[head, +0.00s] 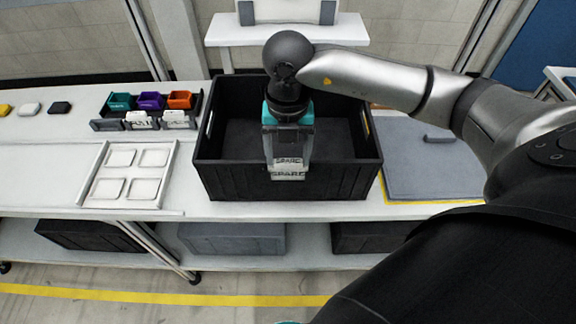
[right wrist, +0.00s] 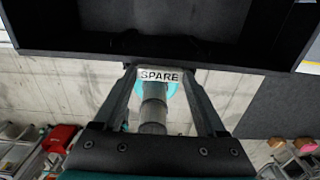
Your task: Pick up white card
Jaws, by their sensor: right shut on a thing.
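The white card (head: 288,175) with SPARE lettering is between the fingertips of my right gripper (head: 287,158). The card also shows in the right wrist view (right wrist: 160,76), held across the two fingertips with the lettering readable. My right gripper is shut on it and points down over the black crate (head: 225,182), in line with its front wall. In the head view the lettering appears twice, one line above the other. I cannot tell the exact gap between the card and the crate wall. My left gripper is not clearly in view.
Left of the crate are a white tray (head: 171,179) with square pads and a black rack (head: 108,125) with teal, purple and orange bins and white cards. Yellow, white and black small pieces lie farther left. A grey panel (head: 420,180) lies right.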

